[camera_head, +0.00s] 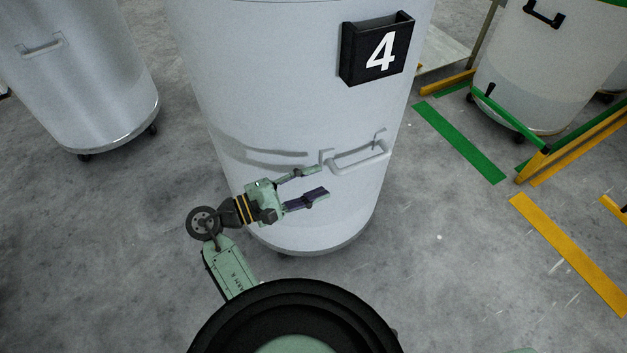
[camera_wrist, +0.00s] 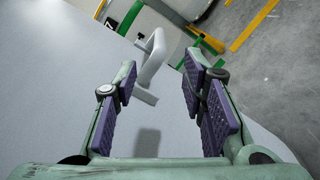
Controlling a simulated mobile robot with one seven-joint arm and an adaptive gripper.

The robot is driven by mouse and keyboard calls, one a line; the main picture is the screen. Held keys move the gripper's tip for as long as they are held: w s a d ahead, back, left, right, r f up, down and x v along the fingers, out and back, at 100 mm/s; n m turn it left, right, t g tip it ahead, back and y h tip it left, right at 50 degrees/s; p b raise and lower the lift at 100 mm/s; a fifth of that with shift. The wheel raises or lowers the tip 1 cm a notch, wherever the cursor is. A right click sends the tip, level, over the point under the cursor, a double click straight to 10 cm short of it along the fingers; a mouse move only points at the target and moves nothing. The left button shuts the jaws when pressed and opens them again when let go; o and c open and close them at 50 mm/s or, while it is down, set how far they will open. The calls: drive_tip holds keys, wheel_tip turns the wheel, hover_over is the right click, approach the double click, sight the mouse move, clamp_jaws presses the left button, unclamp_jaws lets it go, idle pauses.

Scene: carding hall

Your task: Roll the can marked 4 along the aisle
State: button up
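The can marked 4 (camera_head: 285,90) is a large pale grey cylinder standing upright in front of me in the head view. Its black plate with a white 4 (camera_head: 381,50) is on the upper right of its side. A pale bar handle (camera_head: 358,157) sits lower on the can. My gripper (camera_head: 318,183) is open, just left of the handle and close to the can's side. In the wrist view the handle (camera_wrist: 152,62) shows beyond and between the spread purple-padded fingers (camera_wrist: 163,92), with nothing held. The can's casters are mostly hidden.
Another grey can (camera_head: 75,70) on casters stands at the left. A white can (camera_head: 545,70) stands at the upper right behind a green and yellow rail (camera_head: 515,122). Green (camera_head: 460,140) and yellow (camera_head: 568,253) floor stripes run along the right. Bare concrete lies between.

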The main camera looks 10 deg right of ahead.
sight(356, 164)
drive_tip(key=p+x, duration=0.2)
drive_tip(key=x, duration=0.9)
drive_tip(key=shift+a, duration=0.1)
drive_tip(key=shift+c, duration=0.6)
clamp_jaws()
